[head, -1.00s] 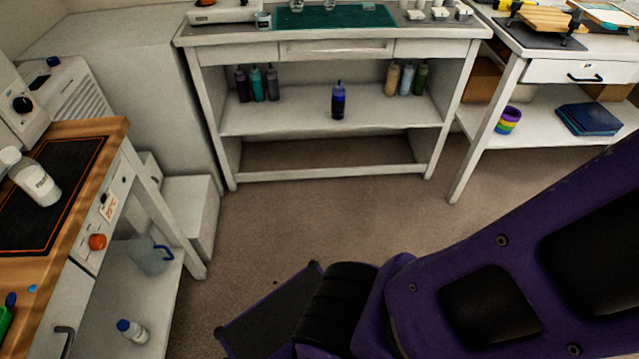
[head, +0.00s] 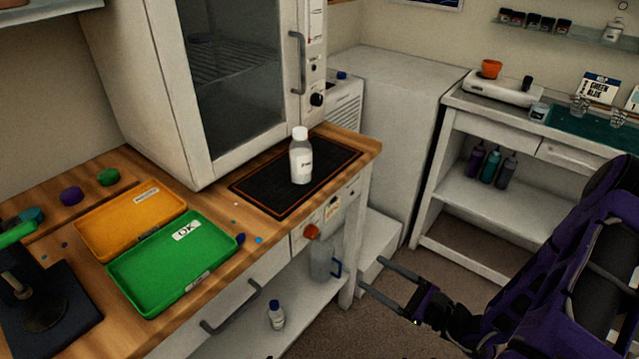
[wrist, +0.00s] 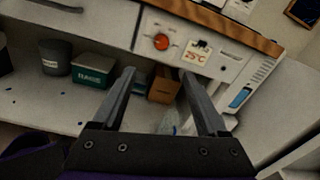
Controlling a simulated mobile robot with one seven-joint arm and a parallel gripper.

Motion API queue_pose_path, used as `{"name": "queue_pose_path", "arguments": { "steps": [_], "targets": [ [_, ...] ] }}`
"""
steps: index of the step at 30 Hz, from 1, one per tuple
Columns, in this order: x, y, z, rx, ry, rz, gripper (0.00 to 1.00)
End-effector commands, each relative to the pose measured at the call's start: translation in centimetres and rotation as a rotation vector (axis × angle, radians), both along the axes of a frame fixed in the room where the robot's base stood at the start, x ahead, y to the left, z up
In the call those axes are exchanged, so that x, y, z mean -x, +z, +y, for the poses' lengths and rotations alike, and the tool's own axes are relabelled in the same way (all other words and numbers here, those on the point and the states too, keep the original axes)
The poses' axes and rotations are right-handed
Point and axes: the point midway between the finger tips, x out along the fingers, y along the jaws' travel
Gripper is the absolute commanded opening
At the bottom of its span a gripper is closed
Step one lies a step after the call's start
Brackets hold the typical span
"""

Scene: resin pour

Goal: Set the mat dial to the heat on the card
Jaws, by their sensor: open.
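The mat dial is an orange knob (head: 311,232) on the front panel of the wooden bench, below the mat. It also shows in the wrist view (wrist: 161,41), above and between my fingers. The card (wrist: 197,53) beside it, to its right, reads 25°C; it shows small in the head view (head: 332,208). The black heat mat (head: 262,197) with an orange border lies on the bench top, and a white bottle (head: 301,160) stands on it. My gripper (head: 371,273) is open and empty, to the right of the dial and apart from it.
A drawer handle (head: 232,309) sticks out left of the dial. Below, a shelf holds a jug (head: 322,262) and a small bottle (head: 276,315); the wrist view shows a green box (wrist: 94,69) and brown box (wrist: 163,86) there. Bare floor lies right of the bench.

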Motion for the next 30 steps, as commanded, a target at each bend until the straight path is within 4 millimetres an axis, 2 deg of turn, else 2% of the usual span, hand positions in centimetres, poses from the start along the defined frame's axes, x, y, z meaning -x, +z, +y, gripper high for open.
{"name": "queue_pose_path", "arguments": {
  "steps": [2,8,24,30],
  "targets": [
    [0.6,0.2,0.3,-0.033,-0.021,0.015,0.75],
    [-0.5,0.2,1.3,-0.041,-0.029,0.011,0.75],
    [-8.0,-0.1,9.8,-0.038,-0.03,0.013,0.75],
    [-10.1,-0.1,12.0,-0.039,-0.031,0.014,0.75]
  ]
}}
